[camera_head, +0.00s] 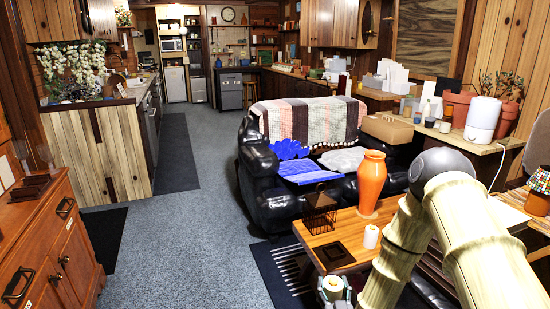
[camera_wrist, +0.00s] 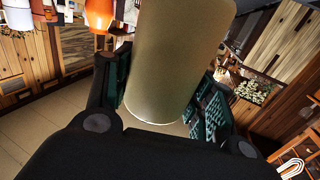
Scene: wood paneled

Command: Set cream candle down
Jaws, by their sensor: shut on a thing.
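My gripper (camera_wrist: 162,92) is shut on the cream candle (camera_wrist: 175,60), a plain pale cylinder between its green-padded fingers in the wrist view. In the head view the gripper shows low in the picture, with the pale top of the candle (camera_head: 333,283) between its fingers, in front of the wooden table (camera_head: 350,232). The candle's far end runs out of the wrist view. Whether its base touches anything is hidden.
A small cream cylinder (camera_head: 371,237) stands on the table near an orange vase (camera_head: 371,185). A dark wire lantern (camera_head: 320,210) and a dark square piece (camera_head: 333,256) are on the left part. A black sofa (camera_head: 265,185) stands behind. Grey carpet (camera_head: 205,240) is open at left.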

